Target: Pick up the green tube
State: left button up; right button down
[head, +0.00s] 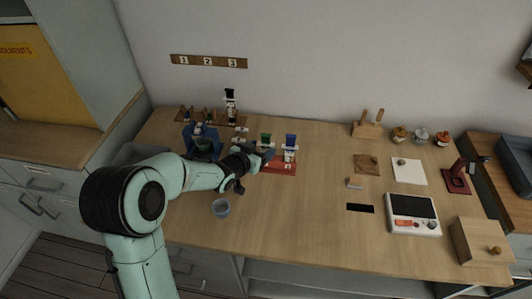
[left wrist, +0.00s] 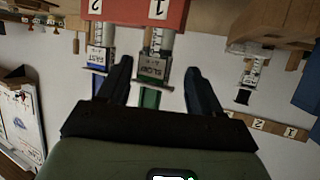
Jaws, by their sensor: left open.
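The green tube (head: 265,138) stands in a red rack (head: 282,168) on the wooden bench, to the left of a blue tube (head: 291,140). The left wrist view is upside down; there the green tube (left wrist: 150,98) carries a label reading SLOW, and the blue tube (left wrist: 97,83) one reading FAST. My left gripper (head: 262,153) is at the rack, close to the green tube. In the left wrist view, its open fingers (left wrist: 159,68) appear one on each side of the green tube. Contact cannot be told. My right gripper is not in view.
A blue container (head: 203,134) and a rack with a black-topped tube (head: 231,96) stand behind my arm. A scale (head: 412,212) and a wooden box (head: 480,241) are at the right. The bench's middle is mostly clear.

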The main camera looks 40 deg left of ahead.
aim_at(266, 149)
pick_arm(q)
jog(key=x, duration=0.5)
jog(key=shift+d+f, duration=0.15)
jog(key=shift+d, duration=0.15)
jog(key=c, duration=1.1)
